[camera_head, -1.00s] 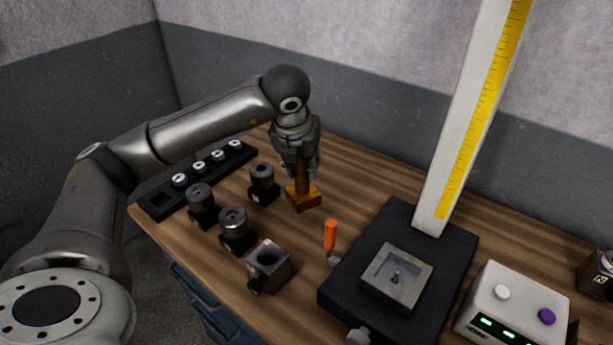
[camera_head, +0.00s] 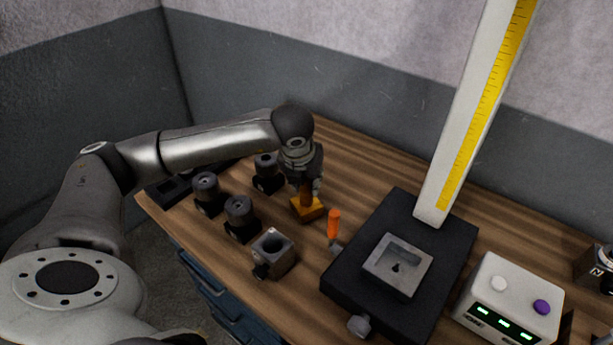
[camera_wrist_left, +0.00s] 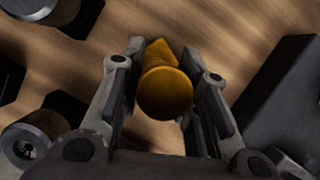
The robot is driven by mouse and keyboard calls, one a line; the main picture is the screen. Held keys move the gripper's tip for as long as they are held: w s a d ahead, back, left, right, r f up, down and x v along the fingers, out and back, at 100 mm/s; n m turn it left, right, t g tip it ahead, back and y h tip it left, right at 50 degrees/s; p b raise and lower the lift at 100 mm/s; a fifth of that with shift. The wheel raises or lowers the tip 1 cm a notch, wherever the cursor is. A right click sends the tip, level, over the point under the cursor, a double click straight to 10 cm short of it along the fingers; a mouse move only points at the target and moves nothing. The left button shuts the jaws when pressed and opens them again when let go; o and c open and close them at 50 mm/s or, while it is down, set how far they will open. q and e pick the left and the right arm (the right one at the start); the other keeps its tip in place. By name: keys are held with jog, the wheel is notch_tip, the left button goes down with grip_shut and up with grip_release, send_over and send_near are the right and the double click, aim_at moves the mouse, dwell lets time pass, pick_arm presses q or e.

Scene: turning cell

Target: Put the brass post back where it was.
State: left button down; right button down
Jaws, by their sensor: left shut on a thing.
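The brass post (camera_head: 308,208) is a round shaft on a square base. My left gripper (camera_head: 304,186) is shut around its shaft from above, with the post upright. In the left wrist view the post's round top (camera_wrist_left: 165,93) faces the camera between the two fingers of the left gripper (camera_wrist_left: 163,55). A corner of the base shows beyond the top. I cannot tell whether the base touches the bench. My right gripper is not in view.
Dark round-topped holders (camera_head: 240,218) and a grey bored block (camera_head: 274,252) stand left of the post. An orange-handled tool (camera_head: 334,223) stands close on its right, beside a black plate (camera_head: 445,245) with a tall scale column (camera_head: 470,120). Bare wood (camera_head: 360,175) lies behind.

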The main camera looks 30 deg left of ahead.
pick_arm(q)
jog(key=c, duration=1.5)
grip_release()
jog(key=o, duration=0.4)
jog(key=shift+s, duration=0.1)
jog(key=shift+r, duration=0.1)
jog(key=b+v, duration=0.2)
jog(key=v, duration=1)
